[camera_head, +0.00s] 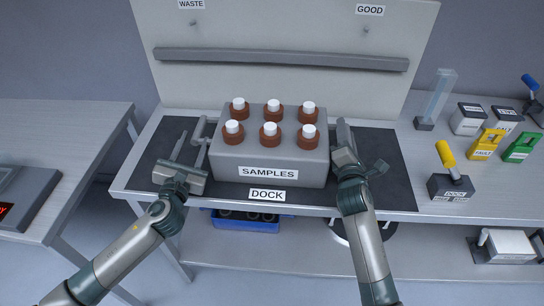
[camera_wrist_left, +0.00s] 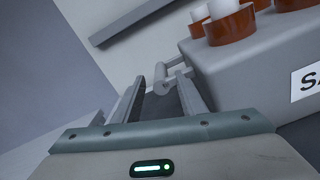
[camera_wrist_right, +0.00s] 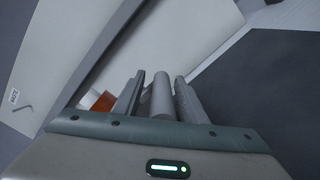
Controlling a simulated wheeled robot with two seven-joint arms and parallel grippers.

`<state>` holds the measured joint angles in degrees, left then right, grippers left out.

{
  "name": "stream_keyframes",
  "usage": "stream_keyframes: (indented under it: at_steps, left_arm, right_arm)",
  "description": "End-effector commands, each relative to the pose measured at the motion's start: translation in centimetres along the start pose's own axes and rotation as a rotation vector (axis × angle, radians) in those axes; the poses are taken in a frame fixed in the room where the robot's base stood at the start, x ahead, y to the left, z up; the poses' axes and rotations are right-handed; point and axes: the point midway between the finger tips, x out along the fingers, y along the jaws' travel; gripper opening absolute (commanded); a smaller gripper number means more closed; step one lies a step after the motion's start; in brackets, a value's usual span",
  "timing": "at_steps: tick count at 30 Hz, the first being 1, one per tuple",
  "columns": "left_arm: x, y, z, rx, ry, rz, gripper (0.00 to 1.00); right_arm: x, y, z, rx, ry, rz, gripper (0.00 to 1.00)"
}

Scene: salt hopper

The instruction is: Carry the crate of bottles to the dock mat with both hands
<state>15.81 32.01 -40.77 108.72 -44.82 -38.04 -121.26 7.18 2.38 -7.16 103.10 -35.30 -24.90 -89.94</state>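The grey crate (camera_head: 268,178), labelled SAMPLES, stands upright on the dark dock mat (camera_head: 395,165) behind the DOCK label. It holds several brown bottles (camera_head: 270,130) with white caps. My left gripper (camera_head: 191,142) is open and empty at the crate's left side. In the left wrist view, the crate's left handle (camera_wrist_left: 174,82) lies just past the fingertips. My right gripper (camera_head: 343,135) is at the crate's right side. In the right wrist view, the right handle bar (camera_wrist_right: 162,95) lies between its open fingers, with a gap on one side. The head view mostly hides that handle.
A blue bin (camera_head: 245,222) sits on the shelf below. Yellow (camera_head: 487,143) and green (camera_head: 521,147) blocks, a clear cylinder (camera_head: 437,95) and a yellow-handled item (camera_head: 449,180) stand at right. A back panel with a grey rail (camera_head: 280,58) rises behind the crate.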

Motion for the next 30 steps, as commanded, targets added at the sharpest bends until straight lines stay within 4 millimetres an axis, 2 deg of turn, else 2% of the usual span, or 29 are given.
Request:
stream_keyframes:
  at_steps: [9,15,21,30]
  left_arm:
    - [-5.8,0.0,-0.1,-0.002,0.002,-0.002,0.38]
    - [-8.2,0.0,0.0,-0.001,0.001,-0.001,0.38]
    - [-9.0,0.1,0.0,0.000,0.000,0.001,0.38]
    - [-9.0,0.1,0.0,0.000,0.000,0.001,0.38]
  right_arm:
    - [0.0,0.0,0.0,0.000,0.000,0.000,0.38]
    - [0.0,0.0,0.0,0.000,0.000,0.000,0.38]
    - [0.0,0.0,0.0,0.000,0.000,0.000,0.38]
    - [0.0,0.0,0.0,0.000,0.000,0.000,0.38]
